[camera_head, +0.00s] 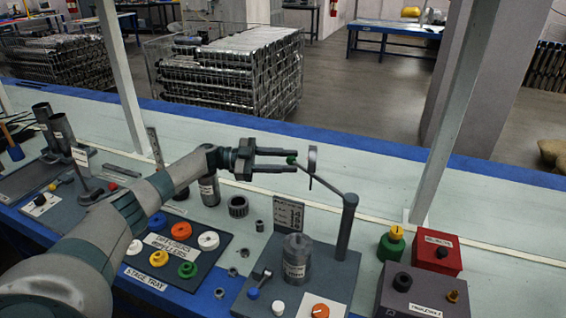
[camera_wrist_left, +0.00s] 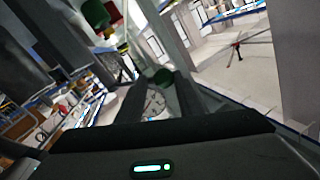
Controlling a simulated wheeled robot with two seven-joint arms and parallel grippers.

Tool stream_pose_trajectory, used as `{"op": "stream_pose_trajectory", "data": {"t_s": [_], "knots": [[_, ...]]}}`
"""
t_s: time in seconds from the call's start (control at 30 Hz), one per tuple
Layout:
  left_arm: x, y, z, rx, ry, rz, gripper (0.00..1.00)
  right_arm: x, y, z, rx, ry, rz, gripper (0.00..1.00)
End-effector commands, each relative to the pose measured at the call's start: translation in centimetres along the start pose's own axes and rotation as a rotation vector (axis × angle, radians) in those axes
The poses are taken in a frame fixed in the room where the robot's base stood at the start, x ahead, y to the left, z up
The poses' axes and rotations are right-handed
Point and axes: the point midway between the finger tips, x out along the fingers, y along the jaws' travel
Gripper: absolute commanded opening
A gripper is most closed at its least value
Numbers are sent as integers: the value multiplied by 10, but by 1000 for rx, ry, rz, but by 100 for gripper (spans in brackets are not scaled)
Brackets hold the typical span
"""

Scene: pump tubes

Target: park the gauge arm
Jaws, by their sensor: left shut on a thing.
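The gauge arm (camera_head: 333,187) is a thin rod reaching up and left from the top of a grey post (camera_head: 346,228). A round dial gauge (camera_head: 312,160), seen nearly edge-on, sits along it, and a green knob (camera_head: 291,159) is at its free end. My left gripper (camera_head: 293,161) is shut on the green knob, its fingers reaching in from the left. In the left wrist view the green knob (camera_wrist_left: 163,76) shows at the fingertips, with the white dial face (camera_wrist_left: 154,104) behind. My right gripper is not in view.
A grey cylinder (camera_head: 296,258) stands on the fixture plate (camera_head: 336,268), below the rod. A card (camera_head: 288,214) stands behind it. The tray of coloured rings (camera_head: 210,262) lies left. A red box (camera_head: 437,254) and a dark box (camera_head: 420,292) stand right.

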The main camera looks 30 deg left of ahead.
Motion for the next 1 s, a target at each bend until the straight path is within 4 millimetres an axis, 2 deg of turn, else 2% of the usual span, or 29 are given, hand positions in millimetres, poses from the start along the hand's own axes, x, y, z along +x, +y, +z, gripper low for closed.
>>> {"op": "stream_pose_trajectory", "data": {"t_s": [0.03,0.3,0.33,0.37,0.83,1.0], "knots": [[8,-6,-2,4,5,-16,0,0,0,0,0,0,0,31],[9,-8,-4,6,8,-18,0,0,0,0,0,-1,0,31],[9,-8,-5,6,8,-18,38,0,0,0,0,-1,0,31],[9,-8,-5,6,8,-18,41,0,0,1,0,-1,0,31],[9,-5,-3,5,7,-14,41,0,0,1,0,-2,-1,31],[4,-5,-3,5,6,-15,41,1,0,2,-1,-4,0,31]]}}
